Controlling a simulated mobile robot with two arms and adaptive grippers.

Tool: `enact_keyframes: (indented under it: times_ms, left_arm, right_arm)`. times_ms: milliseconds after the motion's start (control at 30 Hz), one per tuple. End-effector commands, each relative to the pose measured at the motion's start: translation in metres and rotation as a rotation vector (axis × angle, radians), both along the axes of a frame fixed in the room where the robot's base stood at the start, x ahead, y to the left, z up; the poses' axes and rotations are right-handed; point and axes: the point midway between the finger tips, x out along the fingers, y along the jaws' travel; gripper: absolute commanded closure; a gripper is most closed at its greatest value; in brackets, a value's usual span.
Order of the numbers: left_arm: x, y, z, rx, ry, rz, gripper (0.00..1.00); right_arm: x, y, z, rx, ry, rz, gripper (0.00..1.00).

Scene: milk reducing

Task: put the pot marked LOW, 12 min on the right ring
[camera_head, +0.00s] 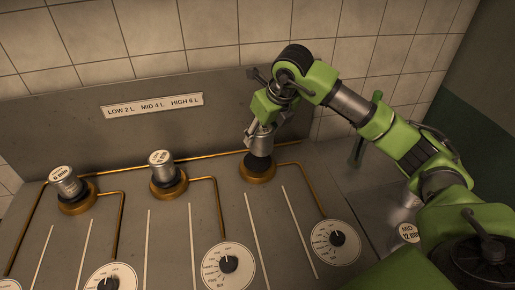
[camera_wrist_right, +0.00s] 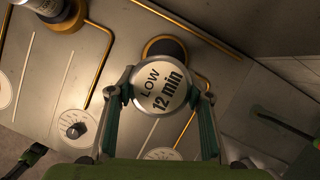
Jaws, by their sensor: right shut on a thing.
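The pot marked LOW, 12 min (camera_wrist_right: 160,86) is a small metal pot with a white lid label. My right gripper (camera_wrist_right: 160,90) is shut on it, one finger on each side. In the head view the pot (camera_head: 262,146) hangs upright below my right gripper (camera_head: 264,130), at the right ring (camera_head: 257,172), a brass ring with a dark top. In the wrist view that ring (camera_wrist_right: 165,46) shows partly behind the pot. I cannot tell whether the pot's base touches it.
Other pots stand on the left ring (camera_head: 66,182) and the middle ring (camera_head: 161,166). A pot marked MID, 12 min (camera_head: 408,232) stands at the right. Brass pipes and dials (camera_head: 335,241) lie on the panel in front. A sign plate (camera_head: 152,105) is on the back wall.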

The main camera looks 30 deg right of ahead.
Motion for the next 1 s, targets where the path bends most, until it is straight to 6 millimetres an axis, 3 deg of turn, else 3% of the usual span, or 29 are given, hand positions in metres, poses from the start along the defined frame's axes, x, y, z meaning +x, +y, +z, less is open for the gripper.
enact_keyframes:
  times_ms: [33, 100, 467, 633, 1000]
  left_arm:
    - [0.001, 0.001, -0.013, 0.001, -0.001, 0.000, 0.37]
    - [0.002, 0.001, -0.019, 0.001, -0.002, 0.000, 0.37]
    - [0.002, 0.001, -0.032, 0.001, -0.002, 0.001, 0.37]
    - [0.002, 0.001, -0.050, 0.001, -0.002, 0.001, 0.37]
    - [0.002, 0.002, -0.051, 0.001, -0.002, 0.002, 0.37]
  right_arm:
    - [0.007, -0.001, -0.019, 0.003, 0.003, -0.001, 0.81]
    - [0.017, -0.003, -0.030, 0.002, 0.002, 0.000, 0.81]
    - [0.040, -0.009, -0.055, 0.001, 0.000, 0.001, 0.81]
    - [0.041, -0.009, -0.083, 0.001, 0.001, 0.004, 0.81]
    - [0.041, -0.010, -0.087, 0.000, 0.001, 0.002, 0.81]
